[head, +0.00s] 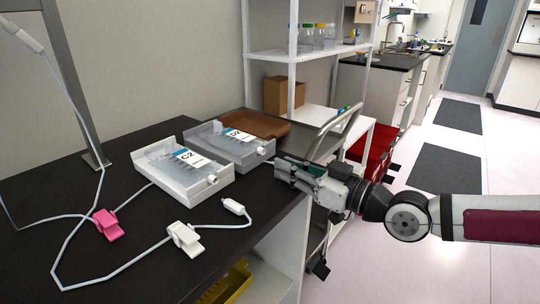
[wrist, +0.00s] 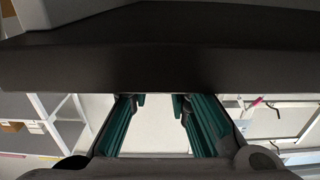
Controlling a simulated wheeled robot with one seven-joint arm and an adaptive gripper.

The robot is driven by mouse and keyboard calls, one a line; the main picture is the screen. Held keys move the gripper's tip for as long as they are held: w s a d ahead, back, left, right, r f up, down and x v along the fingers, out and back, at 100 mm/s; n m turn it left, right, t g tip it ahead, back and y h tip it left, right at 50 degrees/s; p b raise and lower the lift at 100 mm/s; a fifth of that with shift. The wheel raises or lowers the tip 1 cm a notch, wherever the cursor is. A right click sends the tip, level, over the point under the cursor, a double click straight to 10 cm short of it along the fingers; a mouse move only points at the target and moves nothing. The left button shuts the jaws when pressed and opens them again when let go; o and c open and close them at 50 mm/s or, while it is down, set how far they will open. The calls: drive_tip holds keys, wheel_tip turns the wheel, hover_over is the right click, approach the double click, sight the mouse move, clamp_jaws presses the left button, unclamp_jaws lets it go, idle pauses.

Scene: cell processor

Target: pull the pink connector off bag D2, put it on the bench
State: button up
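Two clear bags lie in white trays on the dark bench (head: 130,258). The nearer bag (head: 165,152) reads C2. The farther bag (head: 222,133) has a blue and white label too small to read; a pale fitting (head: 261,150) shows at its right end. I cannot make out a pink connector on either bag. A pink clamp (head: 107,224) sits on the white tubing at the front left. My gripper (head: 278,171) is at the bench's right edge, just right of the farther tray. In the wrist view its green-lined fingers (wrist: 158,103) are apart with nothing between them.
A white clamp (head: 185,238) and a white tube end (head: 234,206) lie on the bench front. A metal post (head: 78,90) stands at left. The dark bench edge (wrist: 160,65) crosses the wrist view.

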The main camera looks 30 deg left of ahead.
drive_tip(key=shift+o, duration=0.7)
drive_tip(key=d, duration=1.2)
drive_tip(key=shift+s, duration=0.45)
